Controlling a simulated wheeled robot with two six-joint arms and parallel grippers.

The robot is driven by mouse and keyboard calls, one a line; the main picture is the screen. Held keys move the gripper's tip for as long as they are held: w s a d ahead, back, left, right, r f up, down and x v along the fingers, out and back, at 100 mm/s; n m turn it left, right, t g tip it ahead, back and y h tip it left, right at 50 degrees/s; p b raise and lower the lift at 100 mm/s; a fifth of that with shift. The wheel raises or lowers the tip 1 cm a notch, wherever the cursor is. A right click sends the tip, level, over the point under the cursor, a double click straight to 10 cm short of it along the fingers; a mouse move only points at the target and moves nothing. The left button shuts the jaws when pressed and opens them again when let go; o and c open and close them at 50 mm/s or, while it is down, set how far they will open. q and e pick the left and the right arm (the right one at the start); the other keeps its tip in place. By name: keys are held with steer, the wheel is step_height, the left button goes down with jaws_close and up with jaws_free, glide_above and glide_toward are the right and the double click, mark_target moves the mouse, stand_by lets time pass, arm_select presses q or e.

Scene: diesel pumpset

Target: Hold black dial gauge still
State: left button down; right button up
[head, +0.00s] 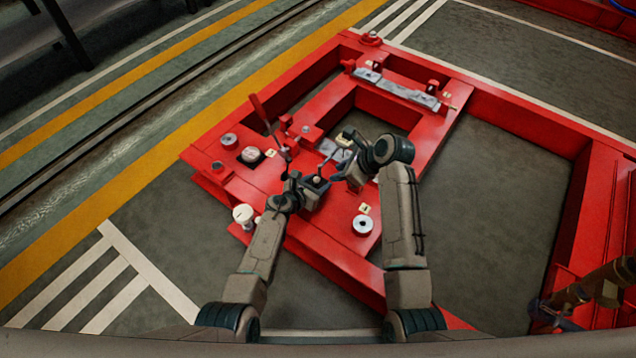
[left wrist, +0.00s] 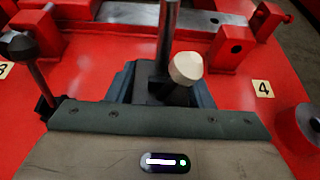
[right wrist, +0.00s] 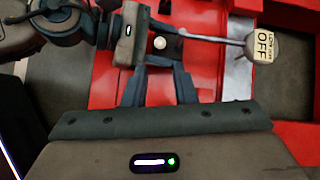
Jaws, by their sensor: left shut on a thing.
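A black block with a grey post and a pale round knob (left wrist: 186,68) stands between my left fingers in the left wrist view; I take it to be the black dial gauge (head: 318,184). A thin rod runs from it to a head with a cream "OFF" label (right wrist: 263,46) in the right wrist view. No dial face is readable. My left gripper (left wrist: 163,88) is shut on the block, low down at the red plate. My right gripper (right wrist: 158,90) is open and empty, its fingers pointing at the block from a short distance.
The red frame (head: 405,165) has wide openings with floor below. A grey ring (head: 363,225), a white round part (head: 243,214) and an upright red lever (head: 264,115) stand near the grippers. A grey bar (head: 396,86) lies across the far side.

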steer(key=shift+s+d+f, duration=0.1)
steer(key=shift+d+f, duration=0.05)
steer(key=shift+f, duration=0.1)
steer(key=c, duration=0.3)
steer(key=d+f, duration=0.1)
steer(key=s+f+y, duration=0.1)
steer(key=d+f+y, duration=0.1)
steer(key=shift+s+d, duration=0.3)
jaws_close()
steer(key=s+d+f+t+y, duration=0.2)
steer(key=d, duration=0.3)
steer(key=shift+s+d+f+y, duration=0.15)
steer(key=shift+d+y, duration=0.15)
steer(key=shift+d, duration=0.1)
